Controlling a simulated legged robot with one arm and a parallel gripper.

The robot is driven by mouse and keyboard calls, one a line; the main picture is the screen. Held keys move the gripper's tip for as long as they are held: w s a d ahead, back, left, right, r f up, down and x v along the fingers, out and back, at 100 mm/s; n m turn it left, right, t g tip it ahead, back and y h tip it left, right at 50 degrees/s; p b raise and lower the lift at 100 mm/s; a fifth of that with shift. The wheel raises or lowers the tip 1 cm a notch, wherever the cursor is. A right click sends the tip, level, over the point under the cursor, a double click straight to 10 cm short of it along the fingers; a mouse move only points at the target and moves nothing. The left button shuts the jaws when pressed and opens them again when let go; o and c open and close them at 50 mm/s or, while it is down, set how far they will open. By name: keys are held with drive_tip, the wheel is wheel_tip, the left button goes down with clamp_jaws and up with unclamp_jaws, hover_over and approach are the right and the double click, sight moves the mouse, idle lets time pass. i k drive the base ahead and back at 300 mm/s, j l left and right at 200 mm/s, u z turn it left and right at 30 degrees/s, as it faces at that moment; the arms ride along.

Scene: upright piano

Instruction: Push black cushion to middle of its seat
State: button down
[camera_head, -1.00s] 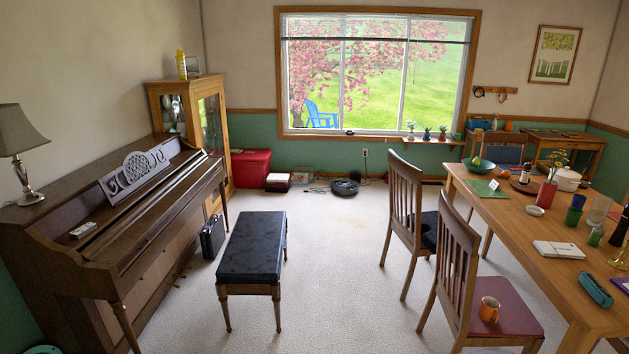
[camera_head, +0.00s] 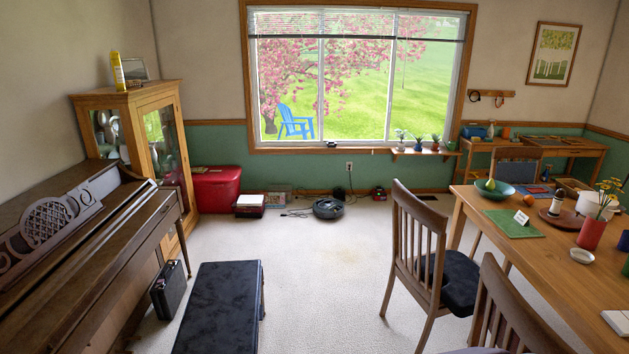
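A black cushion (camera_head: 455,284) lies on the seat of the wooden chair (camera_head: 407,240) at the near left side of the table. It is partly hidden by the chair's slatted back, and its right part shows under the table's edge. A long black padded top also covers the piano bench (camera_head: 217,308) at the bottom left of centre. My gripper is not in this view.
The upright piano (camera_head: 75,255) lines the left side. The dining table (camera_head: 560,256) stands at the right, with another chair (camera_head: 508,318) in front. Carpet between bench and chairs is clear. A robot vacuum (camera_head: 328,208) sits by the far wall.

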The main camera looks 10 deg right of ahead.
sight(460, 279)
drive_tip(key=i+z, duration=0.2)
drive_tip(key=i, duration=0.4)
drive_tip(key=i+z, duration=0.25)
drive_tip(key=i, duration=0.35)
drive_tip(key=i+j+z, duration=0.2)
drive_tip(key=i, duration=0.4)
drive_tip(key=i+z, duration=0.5)
drive_tip(key=i+j+z, duration=0.1)
drive_tip(key=i+z, duration=0.35)
drive_tip(key=i+j+z, duration=0.3)
drive_tip(key=i+z, duration=0.2)
drive_tip(key=i, duration=0.05)
